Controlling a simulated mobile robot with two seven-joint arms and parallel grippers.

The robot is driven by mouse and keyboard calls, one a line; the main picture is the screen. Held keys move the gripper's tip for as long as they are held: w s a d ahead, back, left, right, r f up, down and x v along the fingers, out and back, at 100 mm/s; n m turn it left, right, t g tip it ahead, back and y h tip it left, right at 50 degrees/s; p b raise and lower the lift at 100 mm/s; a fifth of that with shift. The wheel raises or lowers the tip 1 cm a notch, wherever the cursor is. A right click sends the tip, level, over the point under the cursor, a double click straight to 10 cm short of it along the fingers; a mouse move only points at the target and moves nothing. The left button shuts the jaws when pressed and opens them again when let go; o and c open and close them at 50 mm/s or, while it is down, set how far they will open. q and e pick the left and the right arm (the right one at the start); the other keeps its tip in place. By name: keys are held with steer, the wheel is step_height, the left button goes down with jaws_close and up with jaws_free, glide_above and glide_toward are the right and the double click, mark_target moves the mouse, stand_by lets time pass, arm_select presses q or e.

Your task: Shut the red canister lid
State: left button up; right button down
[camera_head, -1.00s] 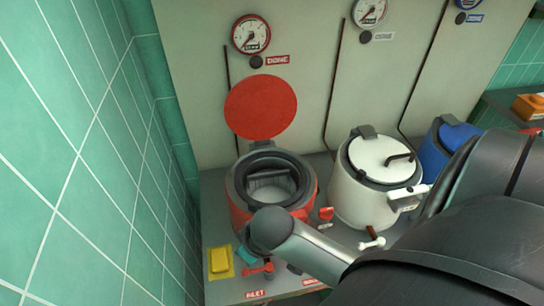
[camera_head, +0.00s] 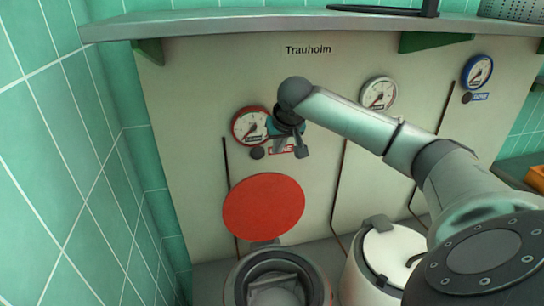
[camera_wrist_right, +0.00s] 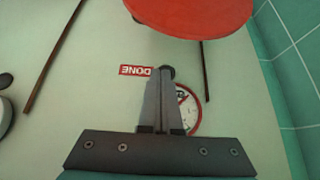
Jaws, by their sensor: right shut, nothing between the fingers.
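The red canister (camera_head: 323,290) stands at the bottom of the head view, cut off by the frame edge. Its round red lid (camera_head: 263,207) stands up open at the back, in front of the panel; its hinge side is just above the dark rim. The lid also shows at the top of the right wrist view (camera_wrist_right: 190,14). My right gripper (camera_head: 290,147) is above the lid, in front of the panel by the red-rimmed gauge. Its fingers (camera_wrist_right: 165,72) are shut and empty, apart from the lid. My left gripper is not in view.
The white canister (camera_head: 396,245) stands to the right, partly behind my right arm. The red gauge (camera_head: 250,124), white gauge (camera_head: 379,93) and blue gauge (camera_head: 477,70) are on the panel. A shelf (camera_head: 230,24) runs above. A green tiled wall (camera_head: 70,150) is at the left.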

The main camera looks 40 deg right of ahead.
steer(key=shift+d+r, duration=0.15)
steer(key=shift+r, duration=0.05)
steer(key=x, duration=0.9)
steer(key=shift+f, duration=0.2)
steer(key=shift+s+p, duration=0.15)
steer(key=shift+p, duration=0.3)
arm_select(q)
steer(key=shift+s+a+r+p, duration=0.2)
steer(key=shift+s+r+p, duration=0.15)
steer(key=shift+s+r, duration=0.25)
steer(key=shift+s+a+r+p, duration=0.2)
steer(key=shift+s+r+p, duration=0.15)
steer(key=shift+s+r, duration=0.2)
arm_select(e)
steer(key=shift+s+a+r, duration=0.1)
steer(key=shift+s+a, duration=0.4)
steer(key=shift+s, duration=0.3)
steer(key=shift+s+a, duration=0.5)
steer(key=shift+s, duration=0.3)
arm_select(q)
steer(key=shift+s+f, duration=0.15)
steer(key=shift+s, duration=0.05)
